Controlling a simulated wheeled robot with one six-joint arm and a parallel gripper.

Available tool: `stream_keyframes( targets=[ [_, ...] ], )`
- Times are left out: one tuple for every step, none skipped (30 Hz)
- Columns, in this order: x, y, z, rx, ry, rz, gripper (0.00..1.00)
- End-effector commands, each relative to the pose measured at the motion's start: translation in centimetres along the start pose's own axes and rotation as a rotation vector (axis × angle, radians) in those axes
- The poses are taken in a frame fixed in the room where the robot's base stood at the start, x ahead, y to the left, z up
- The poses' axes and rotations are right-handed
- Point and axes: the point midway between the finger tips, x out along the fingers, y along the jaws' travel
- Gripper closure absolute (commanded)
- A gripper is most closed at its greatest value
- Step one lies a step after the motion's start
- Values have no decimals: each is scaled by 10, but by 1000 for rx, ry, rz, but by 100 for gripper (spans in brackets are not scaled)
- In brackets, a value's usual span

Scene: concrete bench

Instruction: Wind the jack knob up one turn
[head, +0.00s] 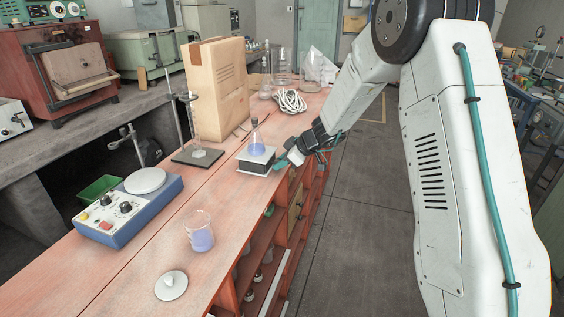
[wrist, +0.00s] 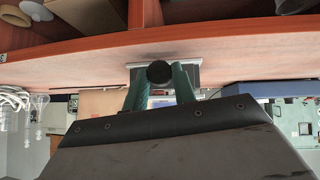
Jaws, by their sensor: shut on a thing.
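The jack (head: 268,157) is a small stand with a pale top plate near the bench's right edge in the head view. A flask with blue liquid (head: 256,148) stands upright on it. My gripper (head: 282,161) is at the jack's right side, with its teal fingers level with the jack. In the wrist view, which looks upside down, the round black knob (wrist: 159,72) lies between the two teal fingertips (wrist: 159,80). My gripper is shut on the knob. Part of the jack's plate (wrist: 194,70) shows behind it. The knob is hidden in the head view.
On the bench (head: 130,262) stand a beaker of blue liquid (head: 201,238), a white lid (head: 171,285), a blue hotplate (head: 125,215), a burette stand (head: 190,157) and a cardboard box (head: 216,90). A coiled white cable (head: 290,102) lies behind the jack. The floor to the right is clear.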

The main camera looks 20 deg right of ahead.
Motion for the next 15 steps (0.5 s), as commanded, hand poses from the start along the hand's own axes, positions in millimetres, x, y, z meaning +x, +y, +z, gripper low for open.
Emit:
stream_keyframes(
  targets=[
    [0,1,0,9,3,-10,96],
    [0,1,0,19,3,-19,96],
    [1,2,0,36,5,-35,96],
    [1,2,0,50,5,-51,96],
    [1,3,0,68,5,-68,96],
    [1,4,0,93,4,-93,96],
    [1,4,0,115,4,-115,96],
    [1,5,0,136,4,-137,96],
    [1,5,0,164,3,-165,96],
    [1,6,0,185,4,-185,96],
    [1,6,1,205,2,-205,96],
    [2,6,0,230,3,-230,96],
    [1,7,0,245,3,-246,96],
    [1,7,0,259,2,-260,96],
    [1,7,0,274,2,-274,96]
  ],
)
